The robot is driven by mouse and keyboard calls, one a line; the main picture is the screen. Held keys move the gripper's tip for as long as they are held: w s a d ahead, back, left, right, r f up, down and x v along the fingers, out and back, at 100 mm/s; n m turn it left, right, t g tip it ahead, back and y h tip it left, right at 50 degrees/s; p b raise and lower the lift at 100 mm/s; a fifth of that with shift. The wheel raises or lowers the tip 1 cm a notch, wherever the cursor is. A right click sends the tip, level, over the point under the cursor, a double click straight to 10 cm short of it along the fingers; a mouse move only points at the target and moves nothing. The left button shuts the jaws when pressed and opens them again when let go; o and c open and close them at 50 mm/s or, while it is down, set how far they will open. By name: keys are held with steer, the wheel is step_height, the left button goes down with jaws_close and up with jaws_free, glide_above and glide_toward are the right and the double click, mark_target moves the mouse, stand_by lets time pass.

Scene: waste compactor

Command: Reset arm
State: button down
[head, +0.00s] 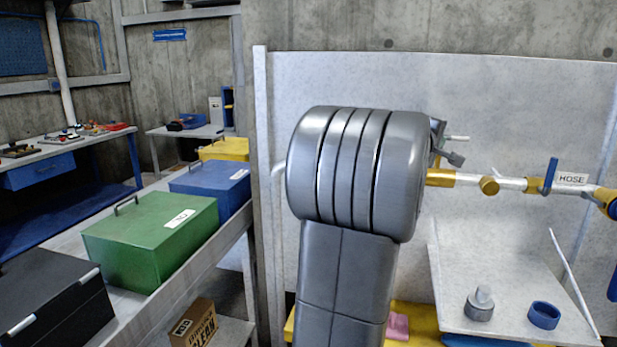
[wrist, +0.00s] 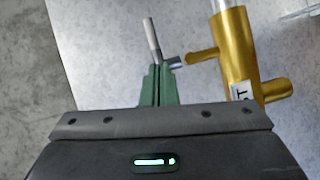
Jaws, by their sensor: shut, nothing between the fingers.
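My gripper (wrist: 157,70) shows in the wrist view with its two green fingers pressed together and nothing between them. A small grey rod (wrist: 152,40) stands just beyond the fingertips, on a stub from a gold pipe fitting (wrist: 237,55). Whether the fingertips touch the rod or its stub I cannot tell. In the head view my raised grey arm fills the middle and hides most of my gripper. The gold fitting (head: 440,178) emerges to the right of my arm, on a horizontal pipe.
A pale panel stands behind the arm. The pipe carries a blue handle (head: 549,176) and a HOSE label (head: 573,179). A tilted pale board (head: 515,275) holds a grey fitting (head: 480,303) and blue ring (head: 544,315). Green (head: 150,240) and blue (head: 212,187) boxes line the left bench.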

steer(key=shift+w+a+r+m+g+h+p, duration=0.15)
steer(key=shift+m+g+h+p, duration=0.25)
steer(key=shift+p, duration=0.5)
steer(key=shift+w+a+m+g+h+p, duration=0.15)
steer(key=shift+a+m+g+h+p, duration=0.2)
steer(key=shift+p, duration=0.6)
steer(key=shift+w+a+r+m+g+h+p, duration=0.15)
steer(key=shift+m+g+h+p, duration=0.2)
steer(key=shift+p, duration=0.55)
steer(key=shift+f, duration=0.15)
steer(key=shift+f+g+p, duration=0.15)
steer(key=shift+g+p, duration=0.25)
steer(key=shift+p, duration=0.1)
steer(key=shift+a, duration=0.1)
